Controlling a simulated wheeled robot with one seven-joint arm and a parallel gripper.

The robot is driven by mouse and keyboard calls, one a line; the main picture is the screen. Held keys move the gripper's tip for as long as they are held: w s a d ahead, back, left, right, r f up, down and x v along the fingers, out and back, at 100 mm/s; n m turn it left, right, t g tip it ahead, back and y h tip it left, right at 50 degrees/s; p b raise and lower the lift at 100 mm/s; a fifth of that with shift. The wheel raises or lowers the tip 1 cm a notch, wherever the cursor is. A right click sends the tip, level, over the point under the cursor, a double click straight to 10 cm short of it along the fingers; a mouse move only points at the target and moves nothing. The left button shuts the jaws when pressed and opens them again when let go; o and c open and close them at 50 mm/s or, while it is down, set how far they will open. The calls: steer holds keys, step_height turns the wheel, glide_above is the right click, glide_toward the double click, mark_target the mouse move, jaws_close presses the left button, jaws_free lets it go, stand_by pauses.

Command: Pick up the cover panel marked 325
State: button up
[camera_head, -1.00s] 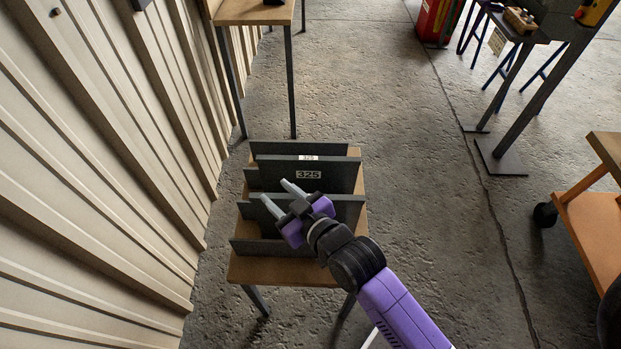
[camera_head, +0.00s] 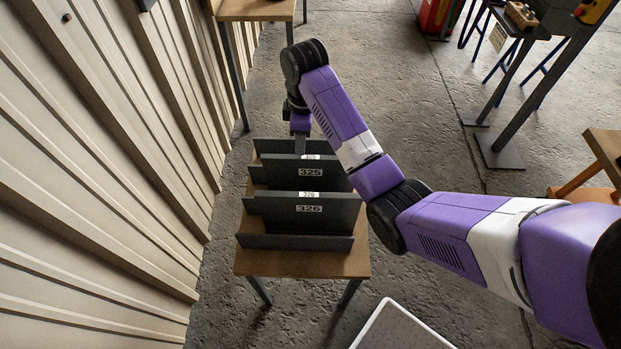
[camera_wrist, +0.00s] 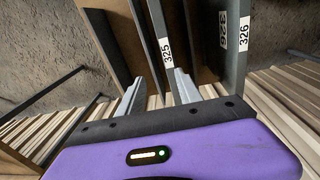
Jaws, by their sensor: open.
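The dark grey cover panel marked 325 (camera_head: 280,172) stands upright in a slotted rack on a small wooden table (camera_head: 255,263). Its white labels are on the front face and top edge. My gripper (camera_head: 301,148) points down at its top edge, open. In the wrist view, the fingers of my gripper (camera_wrist: 160,78) are spread, with the edge of panel 325 (camera_wrist: 151,38) running between them. I cannot tell whether either finger touches it. The panel marked 326 (camera_head: 275,212) stands in front of it; it also shows at right in the wrist view (camera_wrist: 236,70).
Low dark rack dividers stand between and around the panels, including a front one (camera_head: 295,242). A corrugated wall (camera_head: 110,170) runs close along the left. Another wooden table (camera_head: 255,10) stands behind. A pale tray-like surface (camera_head: 400,330) is at the bottom.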

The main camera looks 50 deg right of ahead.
mark_target(311, 157)
steer(key=shift+s+d+r+g, duration=0.1)
steer(key=shift+s+r+g, duration=0.05)
steer(key=shift+s+g, duration=0.45)
steer(key=shift+s+f, duration=0.25)
steer(key=shift+f, duration=0.95)
steer(key=f+p, duration=0.1)
steer(key=f, duration=0.1)
steer(key=s+f, duration=0.1)
steer(key=f, duration=0.1)
steer(key=shift+s+f+p, duration=0.1)
steer(key=shift+s+p, duration=0.05)
steer(key=shift+p, duration=0.2)
steer(key=shift+f, duration=0.45)
jaws_close()
steer(key=shift+d+r, duration=0.1)
steer(key=shift+r, duration=0.05)
